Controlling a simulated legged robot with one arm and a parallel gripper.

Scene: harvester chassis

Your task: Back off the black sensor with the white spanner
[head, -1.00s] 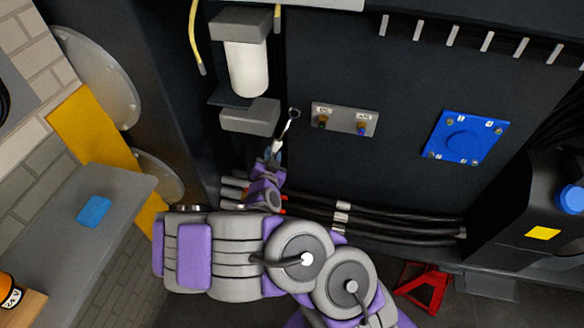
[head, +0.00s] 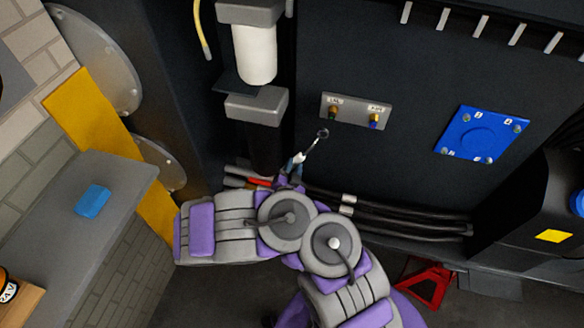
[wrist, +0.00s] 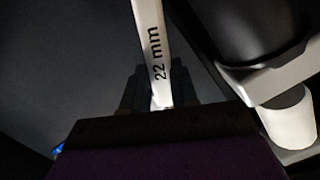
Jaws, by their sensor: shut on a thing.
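The white spanner (head: 311,147) is held in my gripper (head: 298,164), which is shut on its shaft. The spanner points up and right, and its dark ring end lies just below the left part of a grey plate (head: 356,105), apart from both sensors in the picture. The plate carries a dark brownish sensor (head: 334,112) on the left and a blue-tipped sensor (head: 375,120) on the right; I cannot tell for certain which is the black one. In the wrist view the spanner (wrist: 153,45) shows "22 mm"; its ring end is out of frame.
A white filter canister (head: 255,54) and a grey block (head: 256,105) stand left of the plate. Dark hoses (head: 400,222) run below. A blue panel (head: 481,134) is to the right. The wall around the plate is clear.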

